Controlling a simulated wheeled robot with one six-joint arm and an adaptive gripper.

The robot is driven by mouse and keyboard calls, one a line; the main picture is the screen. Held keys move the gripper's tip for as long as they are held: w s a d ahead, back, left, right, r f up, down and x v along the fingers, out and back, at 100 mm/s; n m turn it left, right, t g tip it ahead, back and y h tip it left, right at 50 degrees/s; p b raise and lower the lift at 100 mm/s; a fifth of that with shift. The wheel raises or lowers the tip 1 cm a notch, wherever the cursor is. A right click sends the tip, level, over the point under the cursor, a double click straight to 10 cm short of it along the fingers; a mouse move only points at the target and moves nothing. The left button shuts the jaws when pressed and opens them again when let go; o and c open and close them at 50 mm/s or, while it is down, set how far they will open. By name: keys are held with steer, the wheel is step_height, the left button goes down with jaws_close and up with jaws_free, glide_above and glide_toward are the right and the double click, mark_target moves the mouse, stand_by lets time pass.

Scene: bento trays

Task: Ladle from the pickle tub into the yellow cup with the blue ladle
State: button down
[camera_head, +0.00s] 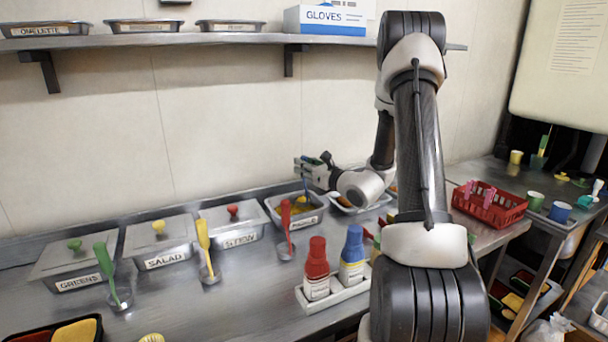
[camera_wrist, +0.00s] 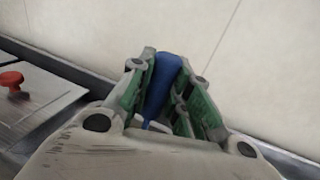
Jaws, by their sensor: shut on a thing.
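The open pickle tub (camera_head: 318,218), labelled on its front, stands on the counter near the wall with yellowish contents. My gripper (camera_head: 313,172) is above the tub's back part. It is shut on the blue ladle (camera_head: 306,187), whose blue handle (camera_wrist: 163,84) stands between the green finger pads in the wrist view. The handle points down toward the tub. The ladle's bowl is not clearly visible, so I cannot tell how deep it sits. The yellow cup (camera_head: 516,157) stands far right on the side table, well away from my gripper.
Lidded tubs, including the strew tub (camera_head: 239,240), stand left of the pickle tub. A red ladle (camera_head: 285,220) stands in front. Red and blue bottles (camera_head: 352,255) are in a white holder. A red basket (camera_head: 490,218), green cup (camera_head: 535,201) and blue cup (camera_head: 560,212) are at right.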

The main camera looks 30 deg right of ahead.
steer(key=shift+r, duration=3.25)
